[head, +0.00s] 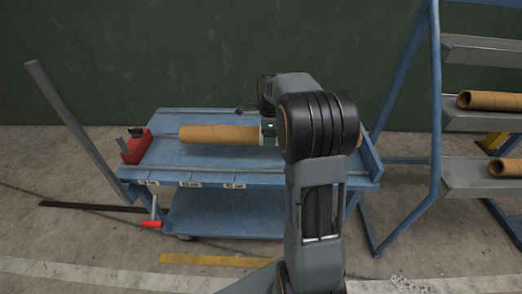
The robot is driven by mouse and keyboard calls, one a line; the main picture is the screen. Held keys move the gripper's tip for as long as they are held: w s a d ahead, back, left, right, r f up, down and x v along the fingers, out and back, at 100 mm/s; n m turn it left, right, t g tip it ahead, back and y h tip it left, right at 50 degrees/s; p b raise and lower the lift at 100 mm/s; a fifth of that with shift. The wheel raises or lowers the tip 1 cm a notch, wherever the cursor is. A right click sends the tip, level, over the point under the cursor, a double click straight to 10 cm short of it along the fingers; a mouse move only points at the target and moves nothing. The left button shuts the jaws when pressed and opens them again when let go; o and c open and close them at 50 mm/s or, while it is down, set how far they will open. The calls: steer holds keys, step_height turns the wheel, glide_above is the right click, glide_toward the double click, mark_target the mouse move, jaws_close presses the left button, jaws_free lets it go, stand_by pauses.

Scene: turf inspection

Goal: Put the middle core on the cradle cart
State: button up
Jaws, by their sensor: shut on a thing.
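A long brown cardboard core (218,134) lies lengthwise over the top of the blue cradle cart (205,156). Its left end is clear to see. My arm hides its middle, and only a bit of its right part shows past the arm. My gripper (268,132) is shut on this core near its middle, partly hidden behind my arm. I cannot tell whether the core rests on the cart or is held just above it.
A blue rack with grey sloped shelves stands right. One core (490,101) is on a shelf and another core (506,167) on the shelf below; the shelf above (482,50) looks empty. A red box (135,146) is at the cart's left end. A dark wall is close behind.

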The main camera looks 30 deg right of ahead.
steer(key=shift+w+a+f+b, duration=0.25)
steer(key=shift+w+a+f, duration=0.2)
steer(key=shift+f, duration=0.3)
steer(key=shift+w+a+f+b, duration=0.2)
steer(key=shift+w+a+f, duration=0.2)
steer(key=shift+f, duration=0.3)
steer(key=shift+w+f+b, duration=0.1)
steer(key=shift+f+b, duration=0.35)
steer(key=shift+f, duration=1.1)
steer(key=shift+f, duration=0.1)
steer(key=o, duration=1.3)
